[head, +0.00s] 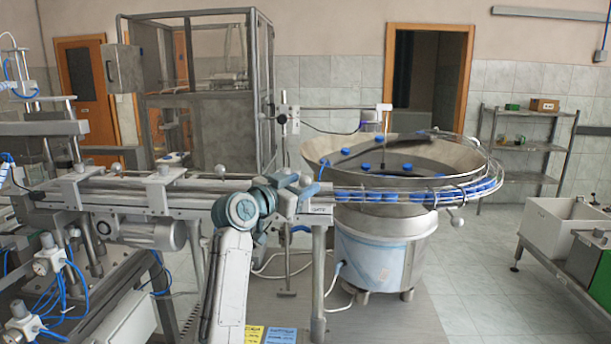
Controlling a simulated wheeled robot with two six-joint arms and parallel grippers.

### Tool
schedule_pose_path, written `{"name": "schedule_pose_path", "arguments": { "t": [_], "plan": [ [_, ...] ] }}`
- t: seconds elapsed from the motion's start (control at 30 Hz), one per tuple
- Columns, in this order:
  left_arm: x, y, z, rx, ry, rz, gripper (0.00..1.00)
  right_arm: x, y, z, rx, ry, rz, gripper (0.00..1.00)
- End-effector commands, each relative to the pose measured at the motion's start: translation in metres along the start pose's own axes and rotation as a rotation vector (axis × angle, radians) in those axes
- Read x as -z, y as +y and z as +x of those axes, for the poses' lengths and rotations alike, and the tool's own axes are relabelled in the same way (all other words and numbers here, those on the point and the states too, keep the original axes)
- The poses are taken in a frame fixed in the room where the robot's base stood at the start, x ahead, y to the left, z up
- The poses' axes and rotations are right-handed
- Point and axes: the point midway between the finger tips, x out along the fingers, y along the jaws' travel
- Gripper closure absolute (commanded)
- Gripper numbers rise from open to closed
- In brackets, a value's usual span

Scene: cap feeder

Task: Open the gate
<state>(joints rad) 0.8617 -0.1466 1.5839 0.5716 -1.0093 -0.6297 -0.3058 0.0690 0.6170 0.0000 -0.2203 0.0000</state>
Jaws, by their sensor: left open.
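My left gripper (306,184) is at the end of the conveyor rail, where the rail meets the bowl feeder's track. Its jaws are small here and open. My blue-grey wrist hides part of the rail behind it. A small label (318,210), which seems to read "GATE", sits on the plate just below the gripper. The gate itself is mostly hidden by the gripper, so I cannot tell its position or whether the jaws touch it. The bowl feeder (374,202) holds several blue caps, and more blue caps line its outer track (420,196). My right gripper is not in view.
The conveyor rail (130,192) runs left from the gripper. A post with a bracket (288,120) rises behind the gripper. Blue hoses hang at the lower left. A metal shelf (525,145) and a white bin (560,228) stand at the right. The floor right of the feeder is clear.

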Motion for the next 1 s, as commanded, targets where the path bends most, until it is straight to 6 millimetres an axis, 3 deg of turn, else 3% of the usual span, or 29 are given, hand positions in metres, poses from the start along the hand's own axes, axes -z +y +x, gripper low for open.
{"name": "schedule_pose_path", "arguments": {
  "t": [0.2, 0.5, 0.77, 1.0],
  "plan": [
    [0.0, -0.001, 0.02, 0.0, -0.001, -0.001, 0.52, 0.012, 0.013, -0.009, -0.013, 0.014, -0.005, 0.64],
    [-0.001, 0.0, 0.022, 0.001, 0.0, 0.0, 0.52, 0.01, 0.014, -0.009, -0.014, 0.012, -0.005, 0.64],
    [-0.001, 0.0, 0.022, 0.001, 0.0, 0.0, 1.0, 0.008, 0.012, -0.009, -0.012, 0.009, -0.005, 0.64],
    [-0.003, -0.002, 0.021, 0.002, 0.004, 0.003, 1.0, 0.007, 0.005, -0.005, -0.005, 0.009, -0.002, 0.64]
  ]
}}
